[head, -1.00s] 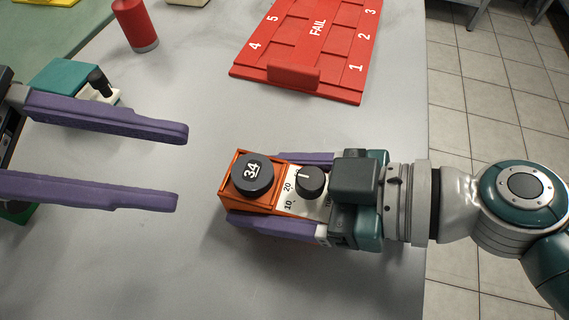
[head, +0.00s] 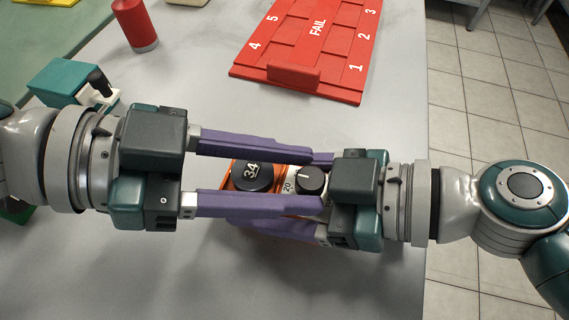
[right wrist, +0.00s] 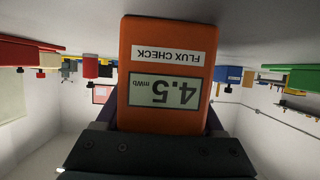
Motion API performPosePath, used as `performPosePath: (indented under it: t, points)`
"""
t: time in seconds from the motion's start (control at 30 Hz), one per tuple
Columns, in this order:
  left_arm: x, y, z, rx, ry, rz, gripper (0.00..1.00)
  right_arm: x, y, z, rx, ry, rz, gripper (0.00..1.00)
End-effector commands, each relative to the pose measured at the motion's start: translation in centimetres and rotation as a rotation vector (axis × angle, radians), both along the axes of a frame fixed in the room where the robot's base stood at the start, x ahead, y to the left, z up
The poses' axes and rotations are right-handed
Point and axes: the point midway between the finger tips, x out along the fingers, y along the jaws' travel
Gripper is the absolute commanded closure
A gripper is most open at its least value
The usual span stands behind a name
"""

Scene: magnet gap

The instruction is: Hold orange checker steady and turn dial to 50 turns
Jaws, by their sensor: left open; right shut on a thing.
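The orange checker (head: 226,184) has a large black button marked 34 (head: 251,177) and a small black dial (head: 310,180) with a white pointer line. A 20 shows on the white scale beside the dial. My right gripper (head: 255,190) is shut on the checker, purple fingers along its two sides. My left gripper (head: 311,181) is open, its fingers over the checker on either side of the dial, with gaps visible. Its fingers hide parts of the checker and scale. In the right wrist view the checker (right wrist: 165,65) shows an upside-down FLUX CHECK label and a 4.5 mWb display.
A red cylinder (head: 135,25) stands at the back left. A teal block with a black lever (head: 70,82) sits left, behind my left arm. The front of the grey table (head: 300,285) is clear.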

Motion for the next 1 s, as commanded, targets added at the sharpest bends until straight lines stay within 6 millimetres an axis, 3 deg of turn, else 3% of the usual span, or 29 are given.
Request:
performPosePath:
  t: [0.23, 0.63, 1.0]
  points:
    - [0.02, -0.06, -0.01, 0.0, -0.001, 0.0, 0.57, 0.0, -0.02, -0.01, 0.0, 0.0, 0.0, 0.99]
    - [0.02, -0.03, 0.0, 0.0, -0.001, 0.0, 1.0, 0.0, -0.02, -0.01, -0.001, 0.0, 0.0, 0.99]
    - [0.07, -0.05, 0.03, -0.001, -0.002, -0.009, 1.0, 0.01, -0.03, -0.02, -0.001, 0.001, -0.001, 0.99]
